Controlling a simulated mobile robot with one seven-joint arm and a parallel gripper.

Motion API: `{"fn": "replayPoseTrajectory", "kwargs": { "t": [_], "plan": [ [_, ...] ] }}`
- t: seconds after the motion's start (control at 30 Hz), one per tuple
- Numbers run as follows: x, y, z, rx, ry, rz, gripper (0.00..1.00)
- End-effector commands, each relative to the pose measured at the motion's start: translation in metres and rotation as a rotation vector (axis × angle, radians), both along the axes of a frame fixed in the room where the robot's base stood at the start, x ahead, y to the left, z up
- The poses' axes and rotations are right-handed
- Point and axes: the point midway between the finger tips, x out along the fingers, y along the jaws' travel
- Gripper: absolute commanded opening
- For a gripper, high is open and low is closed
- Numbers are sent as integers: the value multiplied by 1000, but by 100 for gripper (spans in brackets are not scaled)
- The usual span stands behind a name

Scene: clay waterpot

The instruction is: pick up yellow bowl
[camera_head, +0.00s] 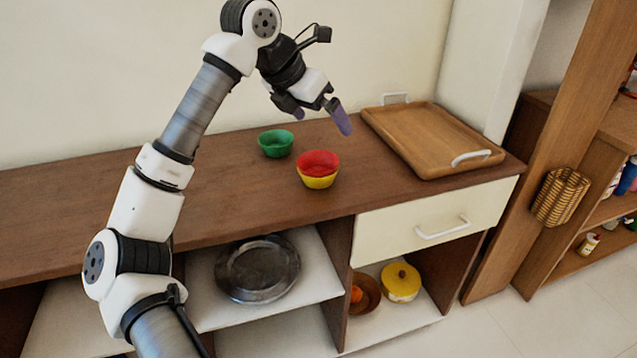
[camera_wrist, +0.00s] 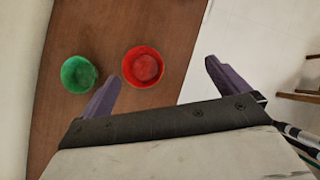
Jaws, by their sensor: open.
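The yellow bowl (camera_head: 318,182) stands on the brown counter with a red bowl (camera_head: 318,160) nested in it, so mainly its outer wall shows. In the wrist view the red bowl (camera_wrist: 143,67) is seen from above, and I cannot make out the yellow one beneath it. My gripper (camera_head: 320,118) is open and empty, above the counter and above the bowls. In the wrist view its two purple fingers (camera_wrist: 160,88) are spread apart, with the red bowl beyond them, nearer the left finger.
A green bowl (camera_head: 275,143) stands left of the stacked bowls; it also shows in the wrist view (camera_wrist: 78,74). A wooden tray (camera_head: 430,138) with white handles lies to the right. The counter (camera_head: 225,190) is clear at left. A wicker basket (camera_head: 561,196) hangs at right.

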Motion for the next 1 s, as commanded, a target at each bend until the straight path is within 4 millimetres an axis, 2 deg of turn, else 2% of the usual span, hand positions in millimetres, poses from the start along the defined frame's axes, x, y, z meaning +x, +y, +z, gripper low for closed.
{"fn": "replayPoseTrajectory", "kwargs": {
  "t": [0.03,0.1,0.2,0.6,0.83,1.0],
  "plan": [
    [5,14,-14,75,25,45,100],
    [9,27,-22,139,51,84,100],
    [13,33,-32,172,66,103,100],
    [35,14,-95,169,65,100,100],
    [40,9,-109,167,63,99,100],
    [49,2,-131,166,66,99,100]
  ]
}}
